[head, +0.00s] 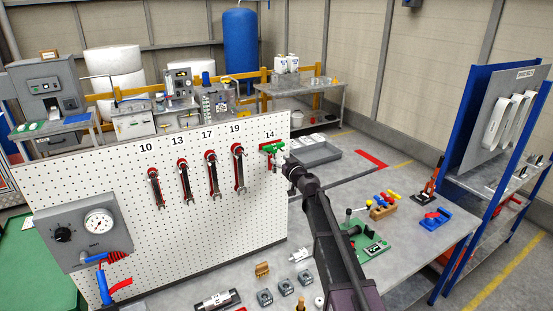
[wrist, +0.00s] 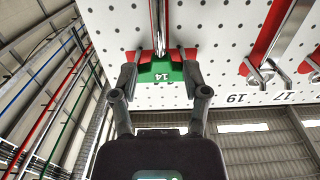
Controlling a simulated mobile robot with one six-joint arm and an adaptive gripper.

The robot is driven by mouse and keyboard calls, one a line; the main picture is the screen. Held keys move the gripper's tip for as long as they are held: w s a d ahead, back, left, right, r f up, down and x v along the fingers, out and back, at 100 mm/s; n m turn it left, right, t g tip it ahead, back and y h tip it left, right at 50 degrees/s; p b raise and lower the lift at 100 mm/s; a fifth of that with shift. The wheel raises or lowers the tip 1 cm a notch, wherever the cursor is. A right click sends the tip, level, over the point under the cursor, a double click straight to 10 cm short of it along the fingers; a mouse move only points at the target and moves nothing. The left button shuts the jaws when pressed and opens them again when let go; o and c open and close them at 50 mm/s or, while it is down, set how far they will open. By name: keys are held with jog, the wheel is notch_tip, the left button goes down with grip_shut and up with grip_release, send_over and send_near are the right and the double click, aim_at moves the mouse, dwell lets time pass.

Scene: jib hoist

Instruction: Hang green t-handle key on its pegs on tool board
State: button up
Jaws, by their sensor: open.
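The green t-handle key (head: 271,148) is at the tool board (head: 85,175), over a red outline under the label 14. In the wrist view, its green handle (wrist: 160,73) marked 14 lies across the red outline, with the metal shaft (wrist: 161,30) running along the board. My gripper (wrist: 160,78) is open, with one finger on each side of the handle. In the head view my gripper (head: 281,162) is close to the board's right edge.
Several red-backed wrenches (head: 212,172) hang left of the key. A pressure gauge panel (head: 85,233) is at the board's left. The bench (head: 405,265) below holds small parts and a green fixture (head: 370,246). A blue rack (head: 480,150) stands at right.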

jog(key=shift+v, duration=2)
jog(key=s+d+f+g+h+b, duration=0.1)
jog(key=s+d+f+g+b, duration=0.3)
jog(key=s+f, duration=0.6)
jog(key=s+d+f+g+h+b, duration=0.1)
jog(key=s+d+f+g+b, duration=0.2)
jog(key=s+f+g+b, duration=0.65)
jog(key=s+d+f+m+g+h+b, duration=0.1)
jog(key=s+d+f+m+h+b, duration=0.3)
jog(key=s+d+f, duration=1.1)
jog(key=s+f+m+h, duration=0.1)
jog(key=m+h, duration=0.1)
jog(key=h, duration=0.2)
jog(key=shift+f+m, duration=0.2)
jog(key=shift+m, duration=0.2)
jog(key=shift+w, duration=0.1)
